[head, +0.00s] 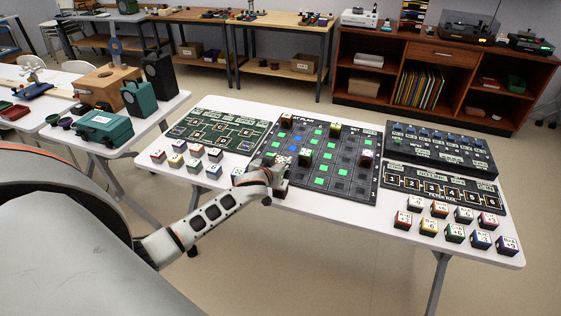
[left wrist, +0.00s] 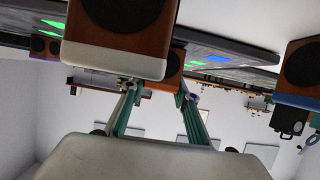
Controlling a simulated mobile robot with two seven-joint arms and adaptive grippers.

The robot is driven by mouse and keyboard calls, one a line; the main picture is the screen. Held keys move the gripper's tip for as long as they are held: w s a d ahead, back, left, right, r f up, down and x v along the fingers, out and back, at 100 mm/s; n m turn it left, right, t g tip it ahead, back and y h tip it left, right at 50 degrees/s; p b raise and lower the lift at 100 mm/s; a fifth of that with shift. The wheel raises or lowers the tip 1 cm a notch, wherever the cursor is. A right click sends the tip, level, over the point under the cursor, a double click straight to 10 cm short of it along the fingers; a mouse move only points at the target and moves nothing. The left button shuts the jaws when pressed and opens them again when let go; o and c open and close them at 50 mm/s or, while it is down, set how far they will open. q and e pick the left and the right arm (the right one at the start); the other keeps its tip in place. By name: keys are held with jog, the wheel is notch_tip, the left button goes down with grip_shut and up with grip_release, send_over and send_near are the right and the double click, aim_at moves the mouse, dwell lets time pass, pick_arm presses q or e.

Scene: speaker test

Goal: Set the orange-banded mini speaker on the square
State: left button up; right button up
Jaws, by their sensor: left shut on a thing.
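My left gripper (head: 268,178) is over the near left part of the dark grid board (head: 357,193). In the left wrist view its two teal fingers (left wrist: 158,90) are shut on a brown mini speaker (left wrist: 169,68). Its band is hidden, so I cannot tell its colour. A white-banded brown speaker (left wrist: 115,50) stands closer to that camera and covers part of the held one. Green and blue squares (head: 295,148) are lit on the board; I cannot tell which one is the task's square.
Other mini speakers stand on the board, one yellow-banded (head: 335,130) and one pinkish (head: 367,157). Small labelled cubes (head: 455,233) stand at right and more (head: 195,151) at left. A dark mixer panel (head: 440,147) lies to the right.

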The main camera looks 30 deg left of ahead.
pick_arm(q)
jog(key=shift+f, duration=0.1)
jog(key=o, duration=1.1)
jog(key=shift+o, duration=0.9)
pick_arm(e)
jog(key=shift+w+r, duration=0.15)
jog(key=shift+r, duration=0.1)
